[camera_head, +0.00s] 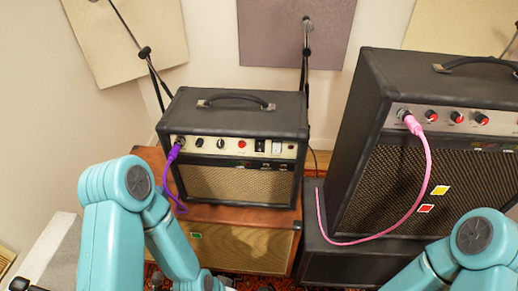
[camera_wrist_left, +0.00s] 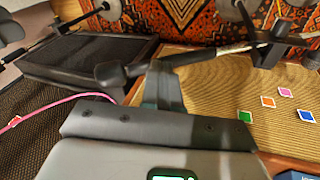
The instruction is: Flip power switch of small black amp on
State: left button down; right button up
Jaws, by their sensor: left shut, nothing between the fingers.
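The small black amp (camera_head: 236,150) stands on a wooden speaker cabinet in the head view, its cream control panel (camera_head: 230,147) facing me. The panel has several knobs, a red part (camera_head: 242,144) and dark switch-like parts (camera_head: 268,146) towards its right end. They are too small to tell which is the power switch or how it is set. A purple cable (camera_head: 174,155) is plugged in at the panel's left. My left gripper (camera_wrist_left: 163,88) shows in the left wrist view, shut and empty, away from the amp's panel. My right gripper is out of view.
A larger black amp (camera_head: 430,190) with a pink cable (camera_head: 424,190) stands to the right on a black cabinet (camera_head: 340,262). The wooden cabinet (camera_head: 240,250) is below the small amp. Stands rise behind it. The left wrist view shows a patterned rug (camera_wrist_left: 190,20).

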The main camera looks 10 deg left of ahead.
pick_arm(q)
jog(key=w+a+r+m+t+y, duration=0.3)
jog(key=w+r+m+t, duration=0.15)
jog(key=w, duration=0.25)
jog(key=w+a+r+m+t+y, duration=0.2)
jog(key=w+a+r+m+t, duration=0.15)
jog(key=w+m, duration=0.3)
jog(key=w+d+r+m+t+y, duration=0.15)
jog(key=w+r+m+t, duration=0.35)
jog(key=r, duration=0.6)
jog(key=w+d+r+t+h+b, duration=0.1)
jog(key=d+r+t, duration=0.1)
jog(key=d+r, duration=0.5)
notch_tip(320, 180, up, 2)
jog(key=shift+d+r+n, duration=0.1)
jog(key=shift+d+n, duration=0.15)
jog(key=shift+n, duration=0.05)
